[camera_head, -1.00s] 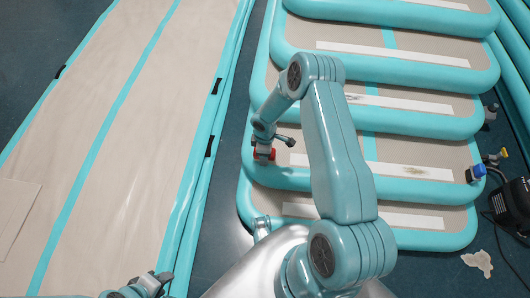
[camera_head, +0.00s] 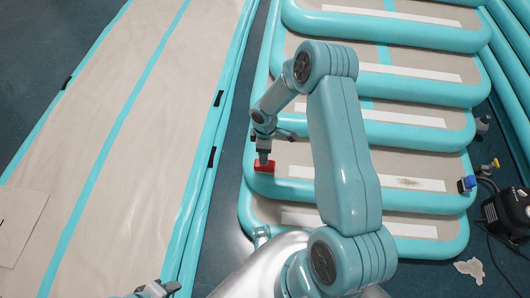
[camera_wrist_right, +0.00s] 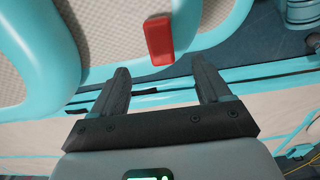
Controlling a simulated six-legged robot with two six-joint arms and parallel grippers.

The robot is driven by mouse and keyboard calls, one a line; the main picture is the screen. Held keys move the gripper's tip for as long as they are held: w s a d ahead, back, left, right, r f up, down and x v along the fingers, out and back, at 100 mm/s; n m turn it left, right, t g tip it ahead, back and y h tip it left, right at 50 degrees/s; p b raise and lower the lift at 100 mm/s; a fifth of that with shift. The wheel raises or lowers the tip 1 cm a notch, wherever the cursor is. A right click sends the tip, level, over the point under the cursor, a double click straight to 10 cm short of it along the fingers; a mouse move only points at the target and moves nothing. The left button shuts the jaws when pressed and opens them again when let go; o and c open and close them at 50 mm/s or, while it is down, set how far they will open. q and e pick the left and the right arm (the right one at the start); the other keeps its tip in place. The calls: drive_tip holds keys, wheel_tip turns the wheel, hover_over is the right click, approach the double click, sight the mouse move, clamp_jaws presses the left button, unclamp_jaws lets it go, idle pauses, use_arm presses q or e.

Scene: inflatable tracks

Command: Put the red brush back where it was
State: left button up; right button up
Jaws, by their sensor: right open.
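The red brush (camera_head: 265,167) lies on the teal tube edge near the left end of a low step of the inflatable track. In the right wrist view the brush (camera_wrist_right: 159,40) shows as a plain red block just beyond the open fingertips, with nothing gripping it. My right gripper (camera_head: 263,157) is over the brush in the head view; its two dark fingers (camera_wrist_right: 162,78) are apart and empty in the wrist view. My left gripper (camera_head: 152,291) is at the bottom edge, partly cut off, and its jaws are unclear.
The stepped track (camera_head: 415,157) rises at the right, with pale strips on its steps. A flat beige track (camera_head: 130,140) lies at the left, with a dark floor gap between. A blue-capped fitting (camera_head: 467,184) and black pump (camera_head: 508,215) are at the right.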

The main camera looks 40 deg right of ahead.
drive_tip(key=s+a+m+y, duration=0.2)
drive_tip(key=s+a, duration=0.1)
drive_tip(key=a, duration=0.6)
drive_tip(key=s+a+m+y, duration=0.2)
drive_tip(key=s+a+m, duration=0.1)
drive_tip(key=a, duration=0.6)
drive_tip(key=s+a+m, duration=0.5)
drive_tip(key=s+a, duration=0.2)
drive_tip(key=s, duration=0.1)
drive_tip(key=shift+s+r+t, duration=0.3)
wheel_tip(320, 180, up, 30)
drive_tip(key=p, duration=3)
drive_tip(key=shift+s+a, duration=0.25)
drive_tip(key=shift+s, duration=0.1)
drive_tip(key=shift+f, duration=0.2)
drive_tip(key=shift+c, duration=0.6)
drive_tip(key=shift+w, duration=0.1)
drive_tip(key=c, duration=0.5)
